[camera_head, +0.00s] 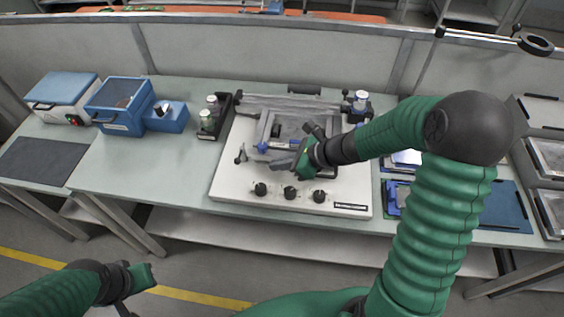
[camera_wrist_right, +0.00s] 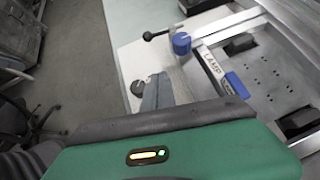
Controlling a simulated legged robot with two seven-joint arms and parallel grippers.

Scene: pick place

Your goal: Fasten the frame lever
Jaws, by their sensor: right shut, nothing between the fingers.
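The metal frame (camera_head: 268,127) lies on the white machine base (camera_head: 228,183) in the middle of the table. At its near left corner is a blue knob (camera_wrist_right: 181,44), and a blue part (camera_wrist_right: 236,84) sits along its labelled edge. A black ball-ended lever (camera_head: 240,155) stands left of the frame; it also shows in the right wrist view (camera_wrist_right: 149,36). My right gripper (camera_head: 283,165) is shut and empty over the frame's near edge, with its grey fingertips (camera_wrist_right: 157,92) apart from the lever. My left gripper (camera_head: 132,290) hangs off the table at lower left; its jaws are unclear.
Several black knobs (camera_head: 290,193) line the base's front. A black rack with jars (camera_head: 208,120) stands to the left, with a blue bin (camera_head: 120,105) beyond it. Blue trays (camera_head: 510,205) lie to the right.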

